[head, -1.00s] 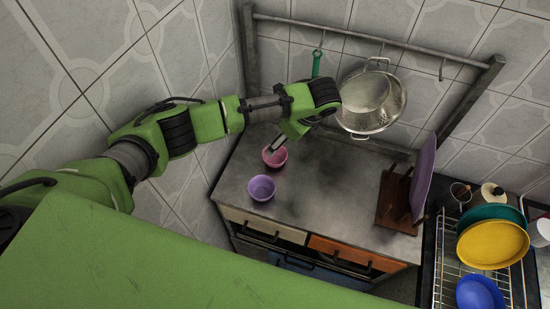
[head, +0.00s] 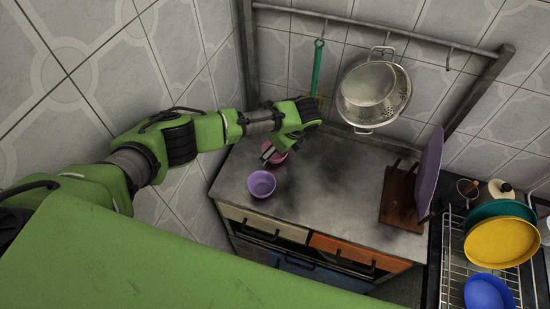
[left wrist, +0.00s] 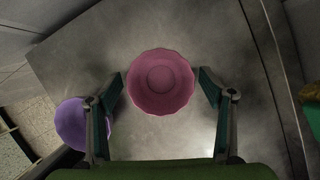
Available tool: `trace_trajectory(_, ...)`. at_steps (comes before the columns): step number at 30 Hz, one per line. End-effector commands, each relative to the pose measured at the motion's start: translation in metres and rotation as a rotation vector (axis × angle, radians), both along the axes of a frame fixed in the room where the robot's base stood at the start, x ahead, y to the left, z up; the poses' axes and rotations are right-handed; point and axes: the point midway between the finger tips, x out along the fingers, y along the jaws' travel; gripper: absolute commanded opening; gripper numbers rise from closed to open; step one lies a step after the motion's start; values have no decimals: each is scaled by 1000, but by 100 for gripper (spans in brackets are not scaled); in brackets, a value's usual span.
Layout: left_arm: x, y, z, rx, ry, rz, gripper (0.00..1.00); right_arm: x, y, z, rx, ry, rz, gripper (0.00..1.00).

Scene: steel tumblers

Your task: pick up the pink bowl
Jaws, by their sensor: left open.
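The pink bowl (head: 279,147) stands on the grey counter, partly hidden by my left gripper (head: 268,152) in the head view. In the left wrist view the pink bowl (left wrist: 161,82) lies between the two open fingers of my left gripper (left wrist: 162,84), one finger on each side of its rim. I cannot tell whether the fingers touch the bowl. My right gripper is not in view.
A purple bowl (head: 261,184) stands close beside the pink one, and it shows by the left finger in the left wrist view (left wrist: 70,124). A wooden rack (head: 397,200) with a purple plate (head: 429,172) stands at the right. The counter's middle (head: 335,180) is clear.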

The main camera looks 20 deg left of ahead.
Motion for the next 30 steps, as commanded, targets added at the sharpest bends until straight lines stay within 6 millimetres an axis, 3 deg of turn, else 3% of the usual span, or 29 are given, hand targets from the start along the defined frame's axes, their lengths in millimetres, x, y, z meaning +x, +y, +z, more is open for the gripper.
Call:
trace_trajectory(9, 1, 2, -3, 0, -1, 0, 71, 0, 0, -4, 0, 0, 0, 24)
trace_trajectory(13, 1, 1, -3, 0, -1, 0, 38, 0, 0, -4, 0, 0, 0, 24)
trace_trajectory(14, 1, 1, -3, 0, -1, 0, 35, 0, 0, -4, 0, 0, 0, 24)
trace_trajectory(30, 0, 3, 5, 0, 0, 1, 35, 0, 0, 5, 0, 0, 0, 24)
